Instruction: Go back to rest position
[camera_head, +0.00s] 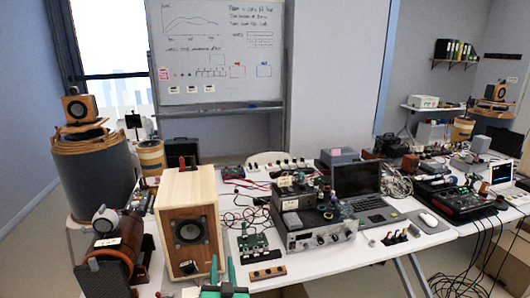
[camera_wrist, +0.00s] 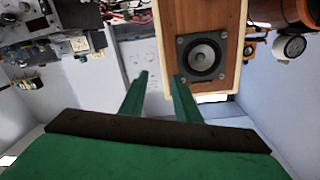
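My gripper (camera_head: 222,268) shows at the bottom of the head view as two green fingers in front of the wooden speaker (camera_head: 190,225). In the wrist view my gripper (camera_wrist: 160,77) has its two green fingers apart with nothing between them, so it is open and empty. The wrist picture is upside down. The speaker (camera_wrist: 202,57) fills the upper middle there, just beyond the right-hand finger. I cannot tell how far the fingertips are from its face.
A white table (camera_head: 335,262) carries an amplifier stack (camera_head: 312,225), a laptop (camera_head: 365,195), a green circuit board (camera_head: 255,245) and a brown cylindrical device (camera_head: 112,255). More electronics stand on the right. Cables hang at the lower right. A whiteboard (camera_head: 215,45) stands behind.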

